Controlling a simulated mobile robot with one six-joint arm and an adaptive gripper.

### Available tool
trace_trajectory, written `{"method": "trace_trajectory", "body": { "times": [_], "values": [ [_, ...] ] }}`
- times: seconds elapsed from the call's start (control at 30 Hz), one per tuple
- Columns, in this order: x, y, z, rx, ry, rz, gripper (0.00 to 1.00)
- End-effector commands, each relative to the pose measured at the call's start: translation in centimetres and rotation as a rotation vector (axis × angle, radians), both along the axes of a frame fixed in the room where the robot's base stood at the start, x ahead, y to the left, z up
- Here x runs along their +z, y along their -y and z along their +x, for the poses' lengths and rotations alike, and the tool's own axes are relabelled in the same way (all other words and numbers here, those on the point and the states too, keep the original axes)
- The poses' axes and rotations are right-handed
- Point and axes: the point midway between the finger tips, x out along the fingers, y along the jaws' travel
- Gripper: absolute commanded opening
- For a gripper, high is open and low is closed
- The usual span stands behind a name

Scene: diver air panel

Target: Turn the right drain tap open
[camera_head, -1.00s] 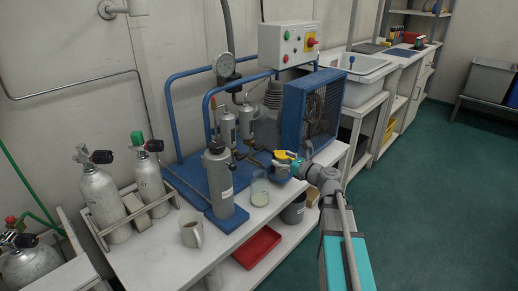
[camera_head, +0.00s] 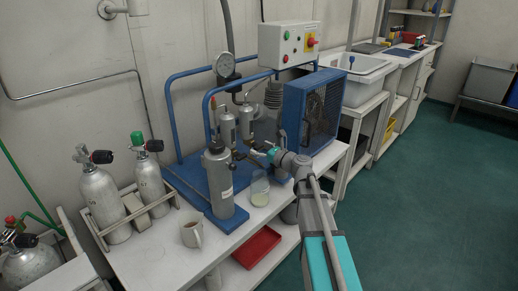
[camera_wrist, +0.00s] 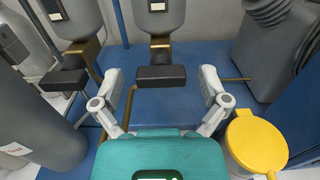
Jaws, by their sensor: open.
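The right drain tap (camera_wrist: 160,75) is a black bar handle on a brass stem, below the right grey filter housing (camera_wrist: 158,15). In the wrist view it lies crosswise between the two fingers of my gripper (camera_wrist: 160,82). The fingers are spread, with a visible gap to the handle on each side. The left drain tap (camera_wrist: 68,80) has a similar black handle, left of my left finger. In the head view my gripper (camera_head: 262,151) is at the foot of the filter housings (camera_head: 246,121); the right tap is too small there to make out.
A yellow-lidded container (camera_wrist: 255,145) stands close beside my right finger. A tall grey cylinder (camera_head: 217,183) stands to the left, with a glass beaker (camera_head: 260,190) in front. The blue compressor guard (camera_head: 310,112) is at right.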

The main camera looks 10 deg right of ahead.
Motion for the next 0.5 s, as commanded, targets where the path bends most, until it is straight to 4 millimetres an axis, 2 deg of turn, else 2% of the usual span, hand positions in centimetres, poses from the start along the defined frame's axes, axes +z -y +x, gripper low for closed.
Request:
{"method": "trace_trajectory", "body": {
  "times": [0.13,0.17,0.5],
  "values": [
    [0.0,0.01,-0.02,0.0,0.0,0.0,0.94],
    [0.0,0.02,-0.02,0.0,0.0,0.0,0.91],
    [0.0,0.02,-0.02,0.0,0.0,0.0,0.27]
  ]
}}
